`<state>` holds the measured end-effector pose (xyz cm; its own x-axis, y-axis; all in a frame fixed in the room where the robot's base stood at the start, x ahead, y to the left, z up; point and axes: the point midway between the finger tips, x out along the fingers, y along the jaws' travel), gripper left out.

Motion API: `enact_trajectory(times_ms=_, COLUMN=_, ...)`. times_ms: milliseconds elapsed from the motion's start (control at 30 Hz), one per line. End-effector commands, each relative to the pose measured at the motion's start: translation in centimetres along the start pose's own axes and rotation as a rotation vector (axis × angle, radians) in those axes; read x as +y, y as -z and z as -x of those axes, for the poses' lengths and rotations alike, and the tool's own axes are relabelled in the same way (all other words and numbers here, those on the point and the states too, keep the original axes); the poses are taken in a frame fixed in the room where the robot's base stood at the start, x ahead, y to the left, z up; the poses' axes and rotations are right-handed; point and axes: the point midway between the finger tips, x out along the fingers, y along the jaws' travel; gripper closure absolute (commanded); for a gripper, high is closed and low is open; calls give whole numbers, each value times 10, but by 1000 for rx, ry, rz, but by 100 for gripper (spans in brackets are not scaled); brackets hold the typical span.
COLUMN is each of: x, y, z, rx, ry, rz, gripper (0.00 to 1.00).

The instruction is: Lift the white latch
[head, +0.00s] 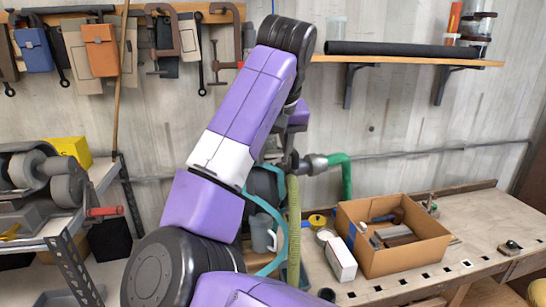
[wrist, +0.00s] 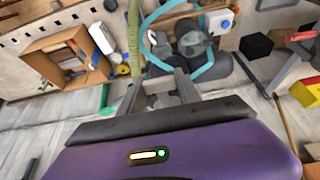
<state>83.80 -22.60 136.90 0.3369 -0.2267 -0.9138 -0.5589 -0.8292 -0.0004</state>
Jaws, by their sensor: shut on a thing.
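My gripper (wrist: 158,78) shows at the centre of the wrist view, its two grey fingers pointing away from the camera. It is shut on a pale grey piece (wrist: 163,98) between the fingers. I cannot tell whether this piece is the white latch. No white latch is clearly recognisable in either view. In the head view my raised purple arm covers the middle, and the gripper is largely hidden behind it.
A cardboard box (head: 415,262) of tools stands on the workbench (head: 490,215), with a white carton (head: 341,259) beside it. A pale green hose (head: 293,225) and a teal hose (head: 270,207) hang close to my arm. A shelf rack (head: 72,262) stands left. The bench's right end is mostly clear.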

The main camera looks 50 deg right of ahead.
Motion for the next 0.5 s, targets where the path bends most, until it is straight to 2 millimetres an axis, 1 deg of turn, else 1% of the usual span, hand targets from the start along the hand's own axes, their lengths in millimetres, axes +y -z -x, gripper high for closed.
enact_trajectory(times_ms=200, x=-2, y=4, z=6, rx=-100, ry=4, rz=5, gripper=100)
enact_trajectory(times_ms=500, x=-1, y=5, z=8, rx=-164, ry=2, rz=3, gripper=100)
